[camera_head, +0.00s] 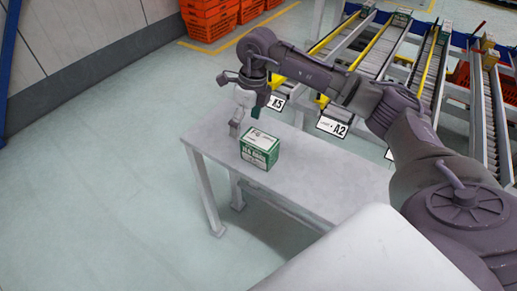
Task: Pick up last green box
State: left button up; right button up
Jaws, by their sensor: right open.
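A green and white box (259,151) stands upright on the pale grey table (325,178), near its left end. My right arm comes in from the right, and my right gripper (246,117) hangs above the far left part of the table, just behind and above the box. Its fingers are apart with nothing between them. It appears not to touch the box. My left gripper is not in view.
Roller conveyors with yellow rails stand behind the table, with labels such as A2 (332,127) at their near ends. Stacked orange totes (210,20) stand at the top left. The floor left of the table is clear.

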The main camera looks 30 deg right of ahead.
aim_at(261, 137)
jog(key=shift+h, duration=0.9)
jog(key=d, duration=0.2)
jog(key=d+r, duration=0.1)
jog(key=d, duration=0.1)
jog(key=shift+s+d, duration=0.2)
notch_tip(261, 137, down, 7)
jog(key=shift+r+p, duration=0.1)
jog(key=shift+p, duration=0.45)
jog(key=shift+f, duration=0.7)
jog(key=f, duration=0.1)
jog(key=f+p, duration=0.1)
jog(key=f, duration=0.2)
jog(key=shift+s+a+f+p, duration=0.1)
jog(key=shift+s+a+p, duration=0.2)
jog(key=shift+p, duration=0.1)
jog(key=shift+w+f, duration=0.1)
jog(key=shift+f, duration=0.4)
jog(key=c, duration=1.2)
